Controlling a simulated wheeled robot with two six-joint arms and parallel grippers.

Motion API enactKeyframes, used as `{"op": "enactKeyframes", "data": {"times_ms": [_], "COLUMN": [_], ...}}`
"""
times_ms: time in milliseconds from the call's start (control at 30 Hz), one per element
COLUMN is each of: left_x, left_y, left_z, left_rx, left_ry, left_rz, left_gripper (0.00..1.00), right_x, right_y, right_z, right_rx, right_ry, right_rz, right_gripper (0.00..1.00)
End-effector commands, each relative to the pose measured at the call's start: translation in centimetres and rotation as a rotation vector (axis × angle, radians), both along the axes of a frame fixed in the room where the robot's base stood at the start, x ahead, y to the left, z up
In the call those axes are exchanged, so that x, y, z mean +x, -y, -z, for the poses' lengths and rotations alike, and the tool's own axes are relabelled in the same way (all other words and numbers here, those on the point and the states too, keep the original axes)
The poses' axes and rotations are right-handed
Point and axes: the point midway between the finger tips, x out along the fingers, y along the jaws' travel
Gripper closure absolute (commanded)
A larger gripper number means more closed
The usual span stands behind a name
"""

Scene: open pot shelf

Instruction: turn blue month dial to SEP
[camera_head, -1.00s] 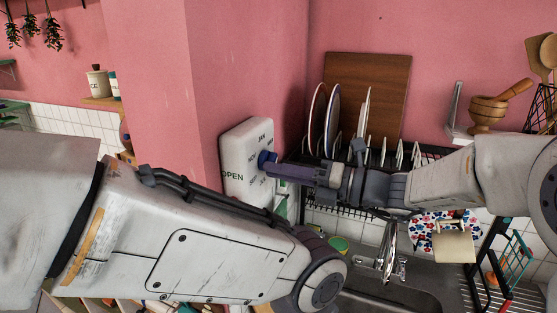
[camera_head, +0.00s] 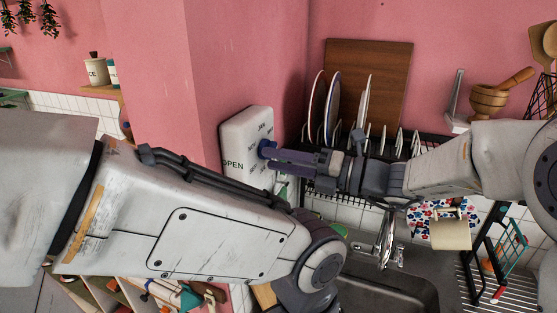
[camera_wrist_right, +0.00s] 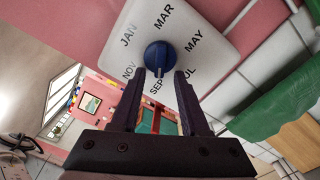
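The blue month dial (camera_head: 267,149) sits on a white panel (camera_head: 234,135) on the side of the pink wall. In the right wrist view the dial (camera_wrist_right: 158,57) is ringed by month names, with SEP below it and MAR above. Its ridge runs roughly up and down, its lower end towards SEP; I cannot tell which end is the pointer. My right gripper (camera_head: 272,158) is open at the dial. In the wrist view its two fingers (camera_wrist_right: 160,74) stand apart, tips just below and either side of the dial; contact is unclear. My left gripper is out of view.
My left arm crosses the lower left of the head view. A dish rack (camera_head: 388,148) with plates (camera_head: 332,108) stands behind my right gripper. The sink and tap (camera_head: 385,243) lie below. A mortar (camera_head: 488,101) stands at right.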

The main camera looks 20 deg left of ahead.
Motion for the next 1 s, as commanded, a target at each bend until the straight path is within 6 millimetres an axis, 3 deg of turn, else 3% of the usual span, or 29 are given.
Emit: {"op": "enactKeyframes", "data": {"times_ms": [233, 700, 1000], "left_x": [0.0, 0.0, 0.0], "left_y": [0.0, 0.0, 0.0], "left_z": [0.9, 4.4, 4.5], "left_rx": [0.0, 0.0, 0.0], "left_ry": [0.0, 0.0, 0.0], "left_rz": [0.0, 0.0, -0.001], "left_gripper": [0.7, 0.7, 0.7], "right_x": [0.0, -0.2, -0.3], "right_y": [1.3, 9.5, 10.5], "right_z": [0.1, 0.2, 0.0], "right_rx": [0.003, 0.0, 0.0], "right_ry": [0.003, 0.002, 0.0], "right_rz": [0.003, 0.004, 0.0], "right_gripper": [0.55, 0.55, 0.55]}}
